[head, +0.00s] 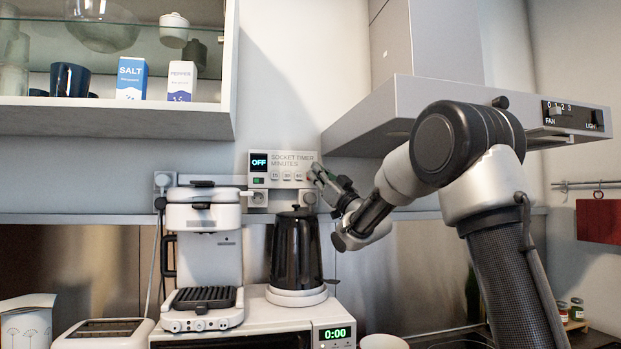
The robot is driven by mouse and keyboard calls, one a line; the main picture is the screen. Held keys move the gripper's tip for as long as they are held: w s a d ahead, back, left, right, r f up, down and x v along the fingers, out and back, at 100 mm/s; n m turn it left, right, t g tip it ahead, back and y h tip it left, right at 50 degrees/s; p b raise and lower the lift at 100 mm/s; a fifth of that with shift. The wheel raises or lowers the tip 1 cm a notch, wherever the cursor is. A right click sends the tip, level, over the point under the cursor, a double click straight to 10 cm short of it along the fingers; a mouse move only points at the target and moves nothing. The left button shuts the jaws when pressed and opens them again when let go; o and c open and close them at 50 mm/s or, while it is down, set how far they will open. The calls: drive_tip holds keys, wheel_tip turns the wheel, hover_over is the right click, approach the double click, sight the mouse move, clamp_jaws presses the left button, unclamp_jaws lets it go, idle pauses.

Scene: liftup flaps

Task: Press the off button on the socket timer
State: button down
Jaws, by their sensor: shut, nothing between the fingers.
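The socket timer (285,158) is a white panel on the wall, marked "SOCKET TIMER MINUTES". Its small dark display (259,162) reads "OFF". A small green button (258,181) sits below the display, and a row of round buttons (287,176) runs along the panel's lower part. My gripper (318,174) is shut and empty, with its tips at the right edge of the panel. It covers part of that edge. I cannot tell whether the tips touch the panel.
A dark kettle (296,250) stands just below the timer on a microwave, beside a white coffee machine (203,255). The range hood (460,110) is above my arm to the right. An open shelf cabinet (120,118) hangs at upper left.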

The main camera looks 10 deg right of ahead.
drive_tip(key=s, duration=0.5)
drive_tip(key=shift+h, duration=0.3)
idle(0.6)
drive_tip(key=s+d+f+m+g+h, duration=0.35)
drive_tip(key=s+d+f+h, duration=0.25)
drive_tip(key=s+f, duration=0.25)
drive_tip(key=s+d+f+m+g+h, duration=0.3)
drive_tip(key=s+d+f+g+h, duration=0.3)
drive_tip(key=f, duration=0.3)
drive_tip(key=s+f+g, duration=0.2)
drive_tip(key=s+f, duration=0.3)
drive_tip(key=s, duration=0.4)
drive_tip(key=s+d+f+g, duration=0.1)
drive_tip(key=s+f+g, duration=0.2)
drive_tip(key=s, duration=0.6)
drive_tip(key=s+d+f+g, duration=0.1)
drive_tip(key=s+f+g, duration=0.2)
drive_tip(key=s+f, duration=0.5)
drive_tip(key=shift+s, duration=0.65)
